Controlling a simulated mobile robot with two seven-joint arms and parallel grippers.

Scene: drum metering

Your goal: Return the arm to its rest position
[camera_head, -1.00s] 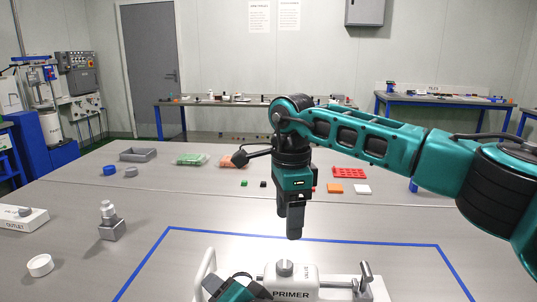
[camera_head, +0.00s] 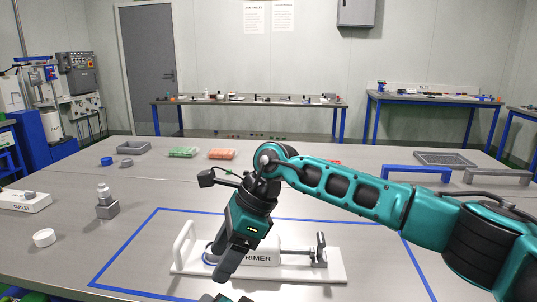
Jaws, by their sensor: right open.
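My right arm comes in from the right, a teal and black arm across the middle of the view. Its gripper (camera_head: 226,266) points down and to the left, in front of the white PRIMER unit (camera_head: 262,255). It is open, with no object seen in it. The unit's white base (camera_head: 325,275) lies inside the blue-taped outline, with an upright handle at its left and a grey lever fitting (camera_head: 319,249) at its right. The arm hides part of the unit. A small teal part of mine shows at the bottom edge; my left gripper cannot be made out.
At left are a grey block with a round post (camera_head: 106,205), a white ring (camera_head: 44,237) and a white labelled box (camera_head: 25,201). Green (camera_head: 183,152) and orange (camera_head: 222,154) packs and a grey tray (camera_head: 134,148) lie farther back.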

